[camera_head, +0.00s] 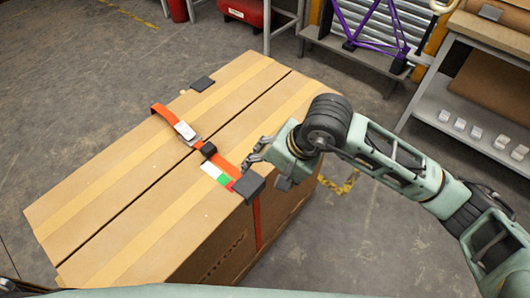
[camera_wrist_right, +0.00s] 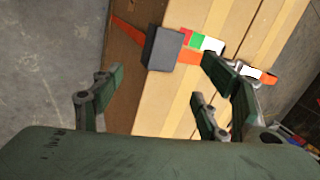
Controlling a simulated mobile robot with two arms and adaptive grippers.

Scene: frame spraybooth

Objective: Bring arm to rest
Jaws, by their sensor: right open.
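My right arm reaches in from the right in the head view. Its gripper (camera_head: 256,155) is open and empty, above the near right edge of a large cardboard box (camera_head: 110,150). In the right wrist view the spread fingers (camera_wrist_right: 160,88) have nothing between them, with the box top beyond. An orange strap (camera_head: 162,109) crosses the box and hangs down its side. It has a metal buckle (camera_head: 186,132). A dark corner pad (camera_head: 249,186) sits on the strap at the box edge, close to the gripper; it also shows in the wrist view (camera_wrist_right: 162,48). My left gripper is not in view.
A white and green label (camera_head: 215,173) is by the strap. A shelf unit (camera_head: 475,125) with small white items stands right. A purple frame (camera_head: 370,25) and a red case (camera_head: 243,10) are behind. Floor around the box is mostly clear.

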